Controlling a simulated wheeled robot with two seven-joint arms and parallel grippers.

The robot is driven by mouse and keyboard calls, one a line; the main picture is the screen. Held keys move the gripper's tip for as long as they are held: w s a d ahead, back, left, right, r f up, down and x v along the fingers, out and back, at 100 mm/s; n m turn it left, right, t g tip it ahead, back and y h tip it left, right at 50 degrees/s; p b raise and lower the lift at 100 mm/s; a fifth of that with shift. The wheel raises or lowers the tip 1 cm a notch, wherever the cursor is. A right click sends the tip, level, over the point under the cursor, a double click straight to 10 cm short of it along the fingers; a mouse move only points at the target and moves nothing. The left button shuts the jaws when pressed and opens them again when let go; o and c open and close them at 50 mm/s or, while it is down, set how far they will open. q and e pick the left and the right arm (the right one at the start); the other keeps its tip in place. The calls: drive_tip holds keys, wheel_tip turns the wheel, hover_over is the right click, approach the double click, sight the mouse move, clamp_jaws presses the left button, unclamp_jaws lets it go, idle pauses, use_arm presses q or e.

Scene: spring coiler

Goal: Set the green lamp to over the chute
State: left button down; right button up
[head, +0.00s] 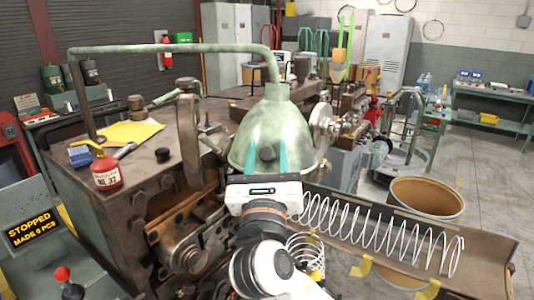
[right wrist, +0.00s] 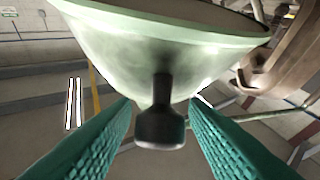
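The green lamp (head: 275,118) has a bell-shaped shade on a bent green pipe arm (head: 170,48). In the head view its shade hangs beside the machine, up and left of the chute (head: 480,262). A black knob (right wrist: 160,128) sticks out of the shade; it also shows in the head view (head: 267,153). My right gripper (head: 266,150) is at the shade, its teal fingers on either side of the knob. In the right wrist view the fingers (right wrist: 160,112) stand apart, with gaps beside the knob. My left gripper is not in view.
A coiled wire spring (head: 385,232) lies along the chute. A brown drum (head: 427,200) stands behind it. A red oil can (head: 105,170) and yellow papers (head: 130,133) are on the machine top. A sign (head: 30,230) reads "STOPPED MADE 0 PCS". Floor at right is clear.

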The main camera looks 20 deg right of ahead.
sight(288, 132)
clamp_jaws()
drive_tip(key=w+d+y, duration=0.1)
drive_tip(key=w+d, duration=0.1)
drive_tip(key=w+d+n+y+p, duration=0.1)
drive_tip(key=w+d, duration=0.1)
drive_tip(key=w, duration=0.1)
drive_tip(key=w+d+n+t+y+p, duration=0.1)
drive_tip(key=w+d, duration=0.2)
drive_tip(key=shift+r+y, duration=0.1)
drive_tip(key=shift+y, duration=0.2)
drive_tip(key=w+d+n+y, duration=0.2)
drive_tip(key=w+d+y, duration=0.3)
drive_tip(key=w, duration=0.6)
drive_tip(key=shift+w+d+r+n+t+y+b, duration=0.3)
drive_tip(key=shift+d+n, duration=0.1)
drive_tip(key=shift+d, duration=0.3)
drive_tip(key=shift+d, duration=0.1)
